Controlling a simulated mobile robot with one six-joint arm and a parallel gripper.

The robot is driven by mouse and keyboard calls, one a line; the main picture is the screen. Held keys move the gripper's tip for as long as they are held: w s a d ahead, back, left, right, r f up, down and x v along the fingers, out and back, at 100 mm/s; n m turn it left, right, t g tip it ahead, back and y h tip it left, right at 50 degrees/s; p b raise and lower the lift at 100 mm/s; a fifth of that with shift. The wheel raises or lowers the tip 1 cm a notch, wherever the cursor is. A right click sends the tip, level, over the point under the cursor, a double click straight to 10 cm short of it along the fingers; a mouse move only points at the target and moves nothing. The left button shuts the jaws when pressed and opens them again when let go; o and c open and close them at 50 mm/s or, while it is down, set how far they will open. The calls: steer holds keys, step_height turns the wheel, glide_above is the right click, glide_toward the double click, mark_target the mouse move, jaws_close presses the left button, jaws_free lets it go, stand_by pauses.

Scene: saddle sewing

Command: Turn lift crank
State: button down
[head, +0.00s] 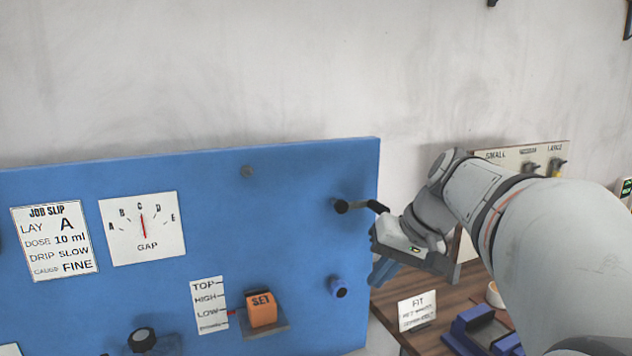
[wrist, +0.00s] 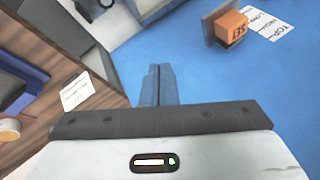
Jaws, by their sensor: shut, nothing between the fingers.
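A black crank (head: 357,206) sits at the upper right of the blue panel, its short arm reaching right. No label beside it is visible, so I cannot tell whether it is the lift crank. My gripper (head: 379,275) is below and right of it, at the panel's right edge, close to my wrist. The fingers are together and empty, and they show in the wrist view (wrist: 162,72). The crank does not show in the wrist view. I cannot tell whether my gripper touches the crank's end.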

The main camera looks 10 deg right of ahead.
steer(key=w+d+r+n+t+y+p, duration=0.1)
steer(key=w+d+r+t+y, duration=0.1)
steer(key=d+r, duration=0.65)
steer(key=w+d+r+n+t+y+p, duration=0.1)
steer(key=w+d+r+t, duration=0.1)
steer(key=d+r, duration=0.65)
steer(key=p, duration=0.2)
glide_toward(358, 206)
steer(key=shift+w+d+f, duration=0.25)
steer(key=shift+w+f, duration=0.35)
steer(key=shift+f, duration=0.05)
steer(key=shift+w+d+f, duration=0.2)
steer(key=shift+w+f, duration=0.4)
steer(key=shift+f, duration=0.05)
steer(key=shift+a+f+m+y+b, duration=0.1)
steer(key=shift+f+m+y+b, duration=0.5)
steer(key=shift+f+b, duration=0.45)
steer(key=shift+r, duration=0.3)
